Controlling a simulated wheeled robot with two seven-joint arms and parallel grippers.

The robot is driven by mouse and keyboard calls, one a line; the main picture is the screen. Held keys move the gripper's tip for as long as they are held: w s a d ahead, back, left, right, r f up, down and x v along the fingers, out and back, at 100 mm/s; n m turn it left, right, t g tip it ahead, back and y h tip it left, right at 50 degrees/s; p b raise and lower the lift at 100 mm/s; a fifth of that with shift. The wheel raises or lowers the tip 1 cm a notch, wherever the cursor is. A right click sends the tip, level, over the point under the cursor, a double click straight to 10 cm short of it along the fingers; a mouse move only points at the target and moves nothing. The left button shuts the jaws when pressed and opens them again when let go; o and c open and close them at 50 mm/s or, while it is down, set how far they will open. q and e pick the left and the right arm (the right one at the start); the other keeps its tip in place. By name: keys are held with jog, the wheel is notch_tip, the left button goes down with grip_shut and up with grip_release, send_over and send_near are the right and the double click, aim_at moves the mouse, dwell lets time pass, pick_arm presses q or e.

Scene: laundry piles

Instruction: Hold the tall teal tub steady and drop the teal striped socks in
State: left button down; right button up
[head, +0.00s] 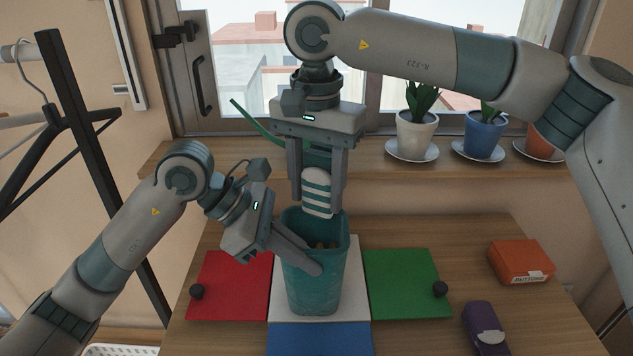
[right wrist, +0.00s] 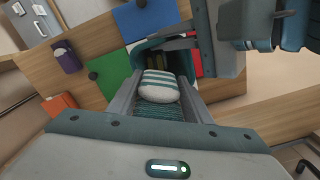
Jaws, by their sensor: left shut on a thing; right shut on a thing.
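The tall teal tub (head: 314,285) stands upright on the white square in the middle of the table. My left gripper (head: 306,256) is shut on the tub's upper left side, one finger across its front; the other finger is mostly hidden. The teal striped socks (head: 317,190) are a white and teal bundle in my right gripper (head: 319,203), which is shut on them and points down. They hang over the tub's mouth, their lower end near the rim. In the right wrist view the socks (right wrist: 158,86) show between the fingers, with the tub's rim (right wrist: 150,46) beyond.
Red (head: 230,283), green (head: 405,283) and blue (head: 320,338) squares surround the white one (head: 355,290). An orange box (head: 521,261) and a purple object (head: 484,328) lie at the right. Potted plants (head: 416,132) stand on the sill behind. A dark rack (head: 75,130) stands at the left.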

aim_at(317, 217)
pick_arm(q)
jog(key=shift+f, duration=0.1)
pick_arm(e)
jog(key=shift+f, duration=2.9)
jog(key=o, duration=1.1)
jog(key=shift+o, duration=0.2)
jog(key=shift+d, duration=0.1)
jog(key=shift+w+r, duration=0.1)
jog(key=shift+r, duration=0.05)
